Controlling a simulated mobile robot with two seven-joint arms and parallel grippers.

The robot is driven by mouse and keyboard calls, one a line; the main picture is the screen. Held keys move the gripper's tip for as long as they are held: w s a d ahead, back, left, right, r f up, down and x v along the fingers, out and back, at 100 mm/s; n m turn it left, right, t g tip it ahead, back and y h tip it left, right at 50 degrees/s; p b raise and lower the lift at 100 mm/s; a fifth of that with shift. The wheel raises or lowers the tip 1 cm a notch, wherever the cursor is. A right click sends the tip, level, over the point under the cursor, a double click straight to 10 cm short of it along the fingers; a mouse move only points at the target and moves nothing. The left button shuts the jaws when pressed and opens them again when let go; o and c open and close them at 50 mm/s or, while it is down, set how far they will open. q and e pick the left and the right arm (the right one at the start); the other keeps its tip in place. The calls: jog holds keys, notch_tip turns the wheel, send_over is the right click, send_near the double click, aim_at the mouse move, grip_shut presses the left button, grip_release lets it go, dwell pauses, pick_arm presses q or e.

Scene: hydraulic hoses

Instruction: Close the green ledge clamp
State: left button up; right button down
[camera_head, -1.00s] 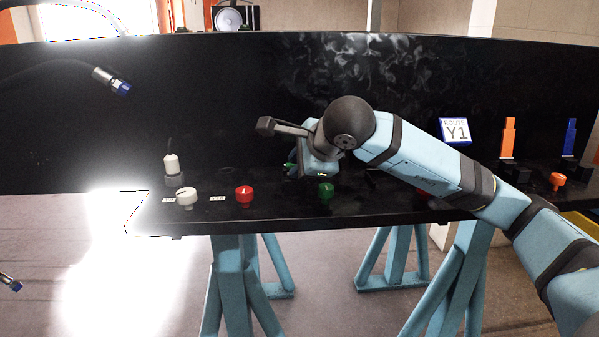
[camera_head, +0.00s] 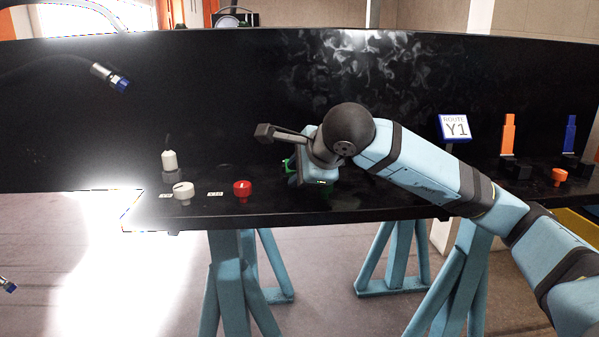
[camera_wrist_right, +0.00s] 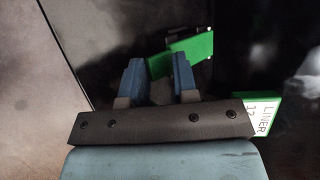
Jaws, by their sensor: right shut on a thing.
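The green ledge clamp (camera_wrist_right: 188,54) shows in the right wrist view as a bright green lever on a dark body, tilted, between and beyond the blue fingertips. My right gripper (camera_wrist_right: 158,75) is shut on this green lever. In the head view, the gripper (camera_head: 305,172) is low over the ledge, and its wrist hides most of the clamp. Only small green patches (camera_head: 289,165) show beside it. My left gripper is not in view.
On the black ledge stand a white knob (camera_head: 183,190), a red knob (camera_head: 242,188) and an orange knob (camera_head: 559,175). Upright orange (camera_head: 508,135) and blue (camera_head: 570,135) levers stand right, near the Y1 sign (camera_head: 455,127). A blue-tipped hose (camera_head: 120,83) hangs at left.

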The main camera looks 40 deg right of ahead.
jog(key=c, duration=1.2)
grip_release()
jog(key=shift+f, duration=0.15)
jog(key=shift+c, duration=0.2)
jog(key=shift+r, duration=0.2)
pick_arm(q)
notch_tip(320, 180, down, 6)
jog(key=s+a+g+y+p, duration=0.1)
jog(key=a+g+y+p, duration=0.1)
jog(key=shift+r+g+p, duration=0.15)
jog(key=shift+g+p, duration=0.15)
jog(key=shift+p, duration=0.1)
pick_arm(e)
jog(key=v, duration=1.3)
jog(key=shift+s+r, duration=0.15)
jog(key=shift+s, duration=0.1)
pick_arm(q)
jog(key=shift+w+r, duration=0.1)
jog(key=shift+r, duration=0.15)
